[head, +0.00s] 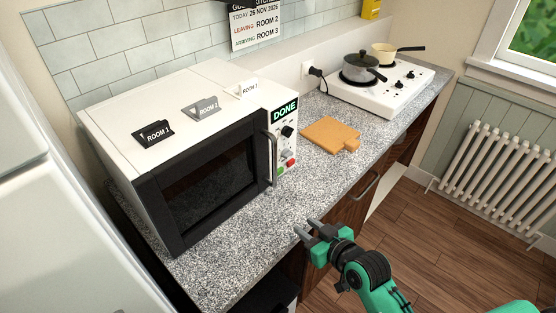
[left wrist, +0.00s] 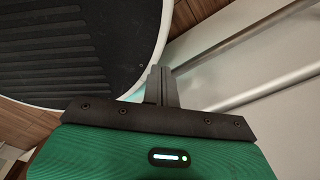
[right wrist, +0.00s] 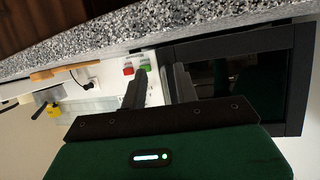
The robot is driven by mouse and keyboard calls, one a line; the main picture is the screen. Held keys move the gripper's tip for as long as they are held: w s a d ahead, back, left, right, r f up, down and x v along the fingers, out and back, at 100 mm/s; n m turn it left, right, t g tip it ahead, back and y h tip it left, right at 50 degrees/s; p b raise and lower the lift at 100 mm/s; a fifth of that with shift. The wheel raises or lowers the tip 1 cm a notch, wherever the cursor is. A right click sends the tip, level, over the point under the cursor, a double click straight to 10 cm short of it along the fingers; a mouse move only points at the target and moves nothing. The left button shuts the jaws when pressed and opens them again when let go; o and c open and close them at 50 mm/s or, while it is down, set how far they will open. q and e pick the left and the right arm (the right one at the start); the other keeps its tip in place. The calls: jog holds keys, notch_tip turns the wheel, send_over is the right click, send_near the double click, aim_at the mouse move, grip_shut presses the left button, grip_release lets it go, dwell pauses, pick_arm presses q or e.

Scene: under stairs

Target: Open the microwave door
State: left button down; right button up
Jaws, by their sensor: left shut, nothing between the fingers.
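The white microwave (head: 190,150) stands on the speckled counter, its dark door (head: 205,185) shut. The door's vertical metal handle (head: 271,158) is at the door's right edge, beside the control panel. My right gripper (head: 304,226) is open and empty, at the counter's front edge, below and right of the handle and apart from it. My left gripper (left wrist: 159,80) is shut and empty, low over the floor.
A cutting board (head: 330,134) lies right of the microwave. A white hob (head: 380,88) with two pans is farther right. Room signs (head: 201,107) stand on the microwave's top. The counter (head: 225,255) before the door is clear.

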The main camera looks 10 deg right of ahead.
aim_at(276, 161)
notch_tip(276, 161, up, 11)
jog(key=w+t+y, duration=0.2)
jog(key=w+t, duration=0.1)
jog(key=t, duration=0.1)
jog(key=p+x, duration=0.3)
jog(key=x, duration=0.8)
jog(key=shift+w+a+p, duration=0.15)
jog(key=shift+w+p, duration=0.15)
jog(key=shift+p, duration=0.1)
jog(key=shift+x, duration=0.8)
grip_shut()
